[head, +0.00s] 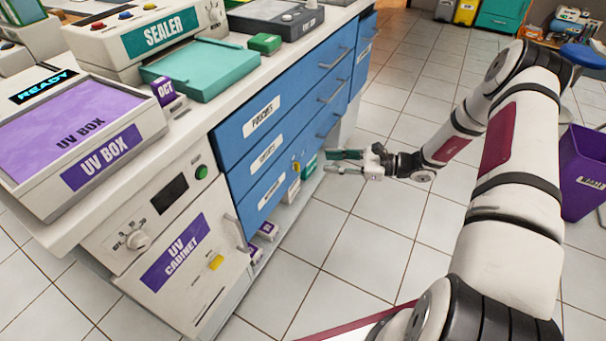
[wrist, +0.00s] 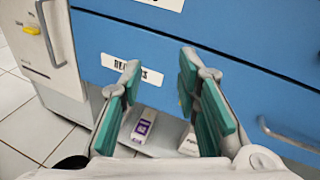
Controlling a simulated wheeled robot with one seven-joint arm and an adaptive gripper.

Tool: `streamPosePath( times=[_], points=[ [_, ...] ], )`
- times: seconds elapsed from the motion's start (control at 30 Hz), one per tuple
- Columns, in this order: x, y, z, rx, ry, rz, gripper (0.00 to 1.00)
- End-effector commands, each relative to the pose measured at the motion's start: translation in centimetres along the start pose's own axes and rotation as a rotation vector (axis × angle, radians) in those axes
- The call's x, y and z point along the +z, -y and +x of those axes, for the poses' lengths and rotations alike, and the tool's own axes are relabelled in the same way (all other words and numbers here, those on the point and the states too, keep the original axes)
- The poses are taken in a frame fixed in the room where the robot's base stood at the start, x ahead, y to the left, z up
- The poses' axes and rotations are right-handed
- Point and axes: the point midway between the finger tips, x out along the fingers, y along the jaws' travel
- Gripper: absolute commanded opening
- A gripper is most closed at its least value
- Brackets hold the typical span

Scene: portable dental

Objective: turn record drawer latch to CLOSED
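The record drawer (head: 262,194) is the lowest of the blue drawers in the head view. It also shows in the wrist view (wrist: 245,95), its white label partly covered by my left finger. A small yellow piece (head: 296,166), which looks like its latch, sits near the drawer's right end. Its turn position is too small to read. My gripper (head: 328,162) is in front of the drawer's right end. In the wrist view its teal-padded fingers (wrist: 160,66) are apart with nothing between them.
The UV cabinet (head: 170,250) stands left of the drawers, with its own yellow piece (head: 215,262) on the door. Small boxes (wrist: 142,125) lie on the shelf below the drawer. A drawer handle (wrist: 285,135) juts out at right. The tiled floor beside the drawers is clear.

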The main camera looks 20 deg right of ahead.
Motion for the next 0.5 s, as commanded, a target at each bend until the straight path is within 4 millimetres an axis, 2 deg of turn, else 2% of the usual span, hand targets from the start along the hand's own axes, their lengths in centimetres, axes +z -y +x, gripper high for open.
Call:
streamPosePath(
  times=[0.03, 0.1, 0.2, 0.33, 0.5],
  points=[
    [-3.2, 0.0, -0.2, -0.058, 0.023, 0.049, 0.3],
    [-6.0, 0.2, -0.5, -0.13, 0.05, 0.103, 0.3],
    [-9.2, 0.4, -0.9, -0.214, 0.08, 0.163, 0.3],
    [-11.6, 0.4, -1.2, -0.278, 0.102, 0.208, 0.3],
    [-12.2, 0.6, -0.8, -0.299, 0.109, 0.221, 0.3]
  ],
)
